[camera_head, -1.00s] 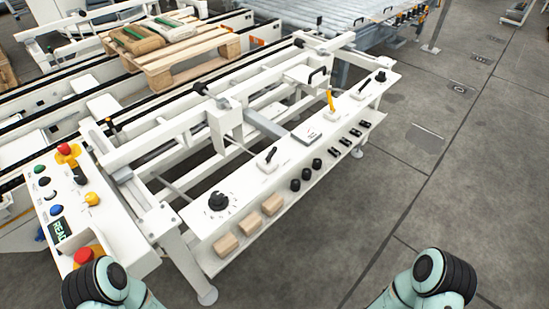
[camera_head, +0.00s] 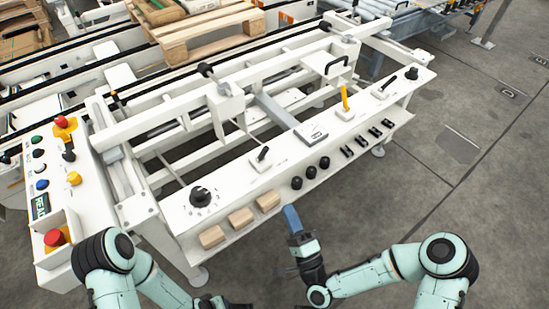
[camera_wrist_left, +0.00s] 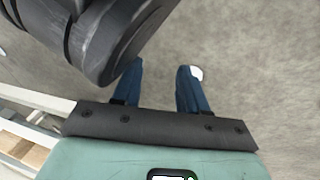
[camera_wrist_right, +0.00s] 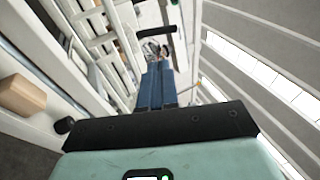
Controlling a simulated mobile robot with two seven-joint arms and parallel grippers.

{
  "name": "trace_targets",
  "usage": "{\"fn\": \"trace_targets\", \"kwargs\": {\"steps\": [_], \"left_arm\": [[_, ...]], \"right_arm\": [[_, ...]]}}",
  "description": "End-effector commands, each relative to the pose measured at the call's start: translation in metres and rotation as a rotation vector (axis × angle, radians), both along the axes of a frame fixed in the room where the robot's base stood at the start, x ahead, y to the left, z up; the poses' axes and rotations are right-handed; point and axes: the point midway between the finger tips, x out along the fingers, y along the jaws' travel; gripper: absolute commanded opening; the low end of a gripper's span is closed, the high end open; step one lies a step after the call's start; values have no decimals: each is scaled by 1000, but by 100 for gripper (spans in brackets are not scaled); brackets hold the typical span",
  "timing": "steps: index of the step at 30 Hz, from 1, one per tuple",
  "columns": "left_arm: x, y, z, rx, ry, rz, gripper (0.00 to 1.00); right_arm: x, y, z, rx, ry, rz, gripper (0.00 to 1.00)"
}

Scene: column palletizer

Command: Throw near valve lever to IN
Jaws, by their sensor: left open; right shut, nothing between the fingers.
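The white panel (camera_head: 225,190) runs diagonally across the head view. A black lever on a white base (camera_head: 262,155) stands toward its near end, a yellow lever (camera_head: 345,98) stands farther along, and another black lever (camera_head: 386,87) is beyond that. I cannot read the labels beside them. My right gripper (camera_head: 292,218) is shut and empty, its blue fingers pointing up just off the panel's front edge, apart from the levers. Its fingers also show together in the right wrist view (camera_wrist_right: 158,85). My left gripper (camera_wrist_left: 158,88) is open and empty over grey floor.
A black rotary knob (camera_head: 201,196) and several wooden blocks (camera_head: 240,217) are at the panel's near end. Several black knobs (camera_head: 311,172) line its front. A control box with a red button (camera_head: 55,238) stands left. Grey floor (camera_head: 440,190) is clear at right.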

Motion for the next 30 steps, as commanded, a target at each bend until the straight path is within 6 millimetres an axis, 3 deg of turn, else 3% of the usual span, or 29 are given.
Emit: {"fn": "trace_targets", "kwargs": {"steps": [17, 30], "left_arm": [[-2, 0, -2, 0, 5, 0, 43], [-19, 3, -18, -3, 65, 4, 43]], "right_arm": [[7, 3, 11, 32, -23, 2, 0], [79, 35, 47, 32, -24, 2, 0]]}}
